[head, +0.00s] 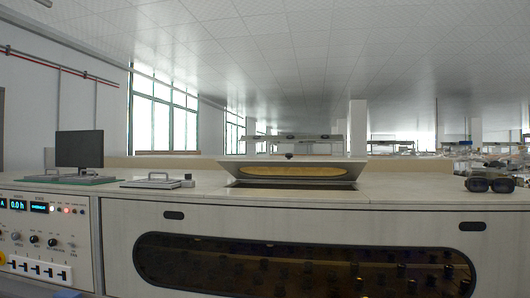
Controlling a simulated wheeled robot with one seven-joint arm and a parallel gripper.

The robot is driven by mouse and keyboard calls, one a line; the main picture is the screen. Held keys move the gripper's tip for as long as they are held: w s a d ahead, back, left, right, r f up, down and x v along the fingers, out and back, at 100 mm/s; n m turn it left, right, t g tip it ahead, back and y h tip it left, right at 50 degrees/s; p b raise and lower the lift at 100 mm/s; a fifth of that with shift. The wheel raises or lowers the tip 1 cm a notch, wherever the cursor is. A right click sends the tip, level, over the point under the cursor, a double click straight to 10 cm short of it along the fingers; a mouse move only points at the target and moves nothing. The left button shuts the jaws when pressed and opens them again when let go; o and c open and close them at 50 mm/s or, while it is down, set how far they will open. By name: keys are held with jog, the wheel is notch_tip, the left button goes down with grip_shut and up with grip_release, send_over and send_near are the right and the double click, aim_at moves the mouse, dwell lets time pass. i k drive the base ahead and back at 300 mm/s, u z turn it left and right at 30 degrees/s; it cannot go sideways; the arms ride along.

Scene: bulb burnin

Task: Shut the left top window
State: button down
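In the head view, a pale framed top window (336,163) stands tilted up over an opening in the bench top, near the middle. My gripper is not in view.
The long cream bench (400,195) has a dark front window (300,262) and a control panel (40,240) at left. A monitor (79,149), a plate with a handle (150,183) and dark paired cylinders (490,182) stand on top. Bare top lies between them.

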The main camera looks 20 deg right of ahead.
aim_at(353, 168)
jog(key=u, duration=0.1)
jog(key=i, duration=1.05)
jog(key=z, duration=0.8)
